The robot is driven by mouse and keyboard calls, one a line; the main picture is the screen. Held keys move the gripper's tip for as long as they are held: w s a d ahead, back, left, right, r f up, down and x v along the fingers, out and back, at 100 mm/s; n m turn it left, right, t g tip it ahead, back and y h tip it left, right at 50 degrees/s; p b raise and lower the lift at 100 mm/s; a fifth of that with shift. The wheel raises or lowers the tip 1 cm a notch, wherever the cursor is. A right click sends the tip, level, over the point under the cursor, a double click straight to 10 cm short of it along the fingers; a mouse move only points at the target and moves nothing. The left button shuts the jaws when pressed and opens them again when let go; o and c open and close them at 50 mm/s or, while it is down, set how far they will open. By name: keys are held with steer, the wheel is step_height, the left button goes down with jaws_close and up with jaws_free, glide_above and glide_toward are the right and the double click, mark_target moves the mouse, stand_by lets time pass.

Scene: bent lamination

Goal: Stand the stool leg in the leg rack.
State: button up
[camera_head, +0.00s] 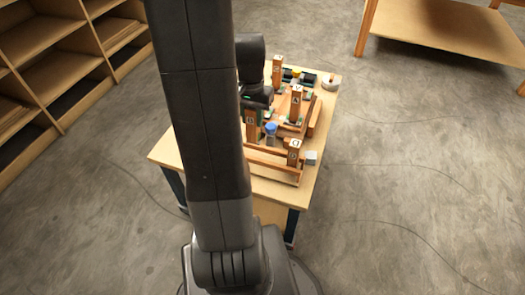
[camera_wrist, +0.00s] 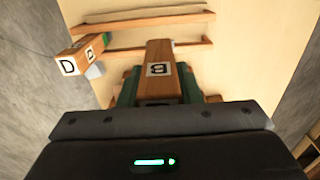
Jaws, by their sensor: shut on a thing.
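My gripper (camera_wrist: 158,88) is shut on a square wooden stool leg (camera_wrist: 160,58), with a green finger on each side of it. The leg's face has a white label with a dark letter, perhaps B. In the head view the held leg (camera_head: 250,128) hangs below my dark wrist, partly hidden by my arm. The leg rack (camera_wrist: 140,50) is a pair of wooden rails on the table, beyond the held leg in the wrist view. In the head view the rack (camera_head: 272,172) is at the table's near side. Another leg marked D (camera_wrist: 82,54) stands at one end of it.
Other lettered posts (camera_head: 296,101) stand among fixtures at the table's back. A blue-topped item (camera_head: 270,130) and a small grey block (camera_head: 310,157) are near the rack. A round white item (camera_head: 331,83) sits at the back right corner. Shelves (camera_head: 45,45) are at the left.

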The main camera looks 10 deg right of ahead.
mark_target(253, 140)
step_height(253, 140, down, 10)
steer(key=b, duration=0.2)
steer(key=shift+r+b, duration=0.1)
steer(key=shift+b, duration=0.2)
steer(key=shift+f, duration=0.2)
steer(key=o, duration=1.1)
steer(key=shift+r, duration=0.1)
step_height(253, 140, up, 12)
steer(key=p, duration=0.3)
steer(key=shift+r, duration=0.15)
